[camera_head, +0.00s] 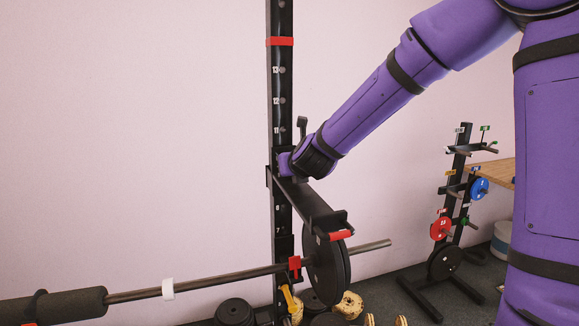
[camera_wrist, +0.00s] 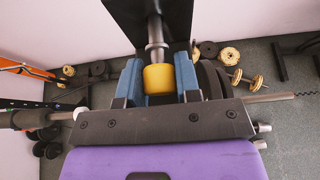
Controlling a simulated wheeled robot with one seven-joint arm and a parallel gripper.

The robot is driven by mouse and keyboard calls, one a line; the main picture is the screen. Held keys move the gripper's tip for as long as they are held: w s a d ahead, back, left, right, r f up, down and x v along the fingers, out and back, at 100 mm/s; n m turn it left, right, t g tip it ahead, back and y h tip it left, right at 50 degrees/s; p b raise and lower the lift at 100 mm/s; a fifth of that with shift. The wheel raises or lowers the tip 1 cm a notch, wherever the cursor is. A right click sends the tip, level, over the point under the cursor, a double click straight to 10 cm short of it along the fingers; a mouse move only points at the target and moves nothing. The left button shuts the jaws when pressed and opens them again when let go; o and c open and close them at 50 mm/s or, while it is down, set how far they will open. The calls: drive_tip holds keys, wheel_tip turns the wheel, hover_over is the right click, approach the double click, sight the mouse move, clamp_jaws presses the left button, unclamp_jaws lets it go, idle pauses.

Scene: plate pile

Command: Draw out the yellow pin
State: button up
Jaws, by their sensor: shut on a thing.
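The yellow pin (camera_wrist: 158,79) shows in the wrist view as a yellow knob with a grey metal shaft, which runs on to the black upright. My gripper (camera_wrist: 159,72) has its two blue fingers on either side of the yellow knob and is shut on it. In the head view my gripper (camera_head: 285,163) is against the black rack upright (camera_head: 283,95), just below the number 11. The knob is hidden there, and I cannot tell how deep the shaft sits.
Just below my gripper, a black arm with a red-tipped end (camera_head: 341,236) juts toward the camera. A barbell (camera_head: 220,278) with a black plate (camera_head: 323,268) crosses beneath. A plate tree (camera_head: 457,190) stands at right. The wall area left of the upright is clear.

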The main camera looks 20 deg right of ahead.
sight(300, 190)
drive_tip(key=shift+s, duration=3.4)
drive_tip(key=shift+s, duration=0.1)
